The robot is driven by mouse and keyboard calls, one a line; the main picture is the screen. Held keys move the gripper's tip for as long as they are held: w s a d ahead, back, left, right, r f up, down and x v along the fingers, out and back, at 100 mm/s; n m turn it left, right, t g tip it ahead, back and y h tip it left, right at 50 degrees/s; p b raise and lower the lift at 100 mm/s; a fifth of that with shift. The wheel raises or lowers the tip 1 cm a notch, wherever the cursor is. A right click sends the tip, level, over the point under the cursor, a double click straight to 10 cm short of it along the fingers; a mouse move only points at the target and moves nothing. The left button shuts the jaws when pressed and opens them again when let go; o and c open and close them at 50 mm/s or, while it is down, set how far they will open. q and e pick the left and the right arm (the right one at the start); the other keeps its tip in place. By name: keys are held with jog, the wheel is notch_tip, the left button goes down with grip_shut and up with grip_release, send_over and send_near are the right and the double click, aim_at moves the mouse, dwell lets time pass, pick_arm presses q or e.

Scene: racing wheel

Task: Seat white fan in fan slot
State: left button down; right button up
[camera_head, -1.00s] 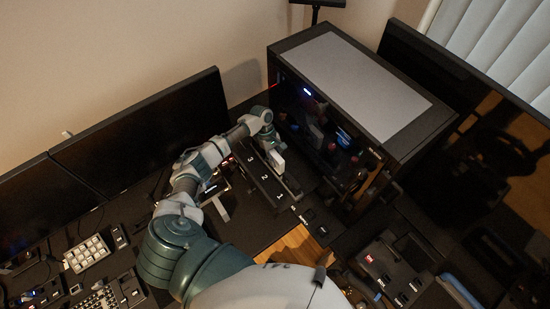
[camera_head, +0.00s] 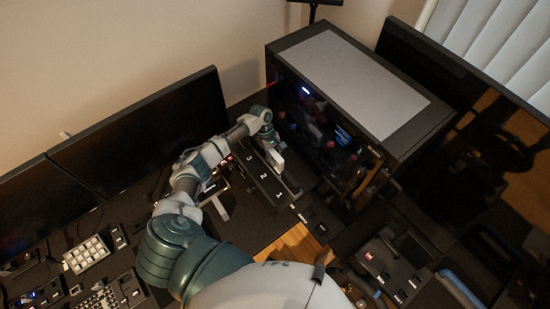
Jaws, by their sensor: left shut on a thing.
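My left gripper (camera_head: 270,141) is shut on a small white piece that looks like the white fan (camera_head: 278,158). It holds the fan edge-on, close to the rear edge of a black rack (camera_head: 263,180) numbered 3, 2 and 1. The fan is on the side of the rack facing the black computer case. I cannot tell whether the fan touches the rack or sits in a slot. The fan slot cannot be made out clearly. My right gripper is not in view.
The computer case (camera_head: 372,85) with a grey top stands just right of the gripper. Dark monitors (camera_head: 150,130) stand at the left. A white keypad (camera_head: 86,254) lies at lower left. A control box (camera_head: 390,272) is at lower right.

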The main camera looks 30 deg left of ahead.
pick_arm(q)
jog(key=shift+a+f, duration=0.1)
jog(key=shift+f, duration=0.1)
jog(key=shift+a+f, duration=0.25)
jog(key=shift+f, duration=0.1)
jog(key=shift+d+r, duration=0.15)
jog(key=shift+r, duration=0.15)
jog(key=shift+d+r, duration=0.1)
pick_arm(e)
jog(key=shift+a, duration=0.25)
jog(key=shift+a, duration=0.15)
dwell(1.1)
pick_arm(q)
jog(key=shift+f+b, duration=0.5)
jog(key=shift+f, duration=1.2)
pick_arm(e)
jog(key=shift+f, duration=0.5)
pick_arm(q)
jog(key=c, duration=0.8)
grip_release()
jog(key=shift+c, duration=0.2)
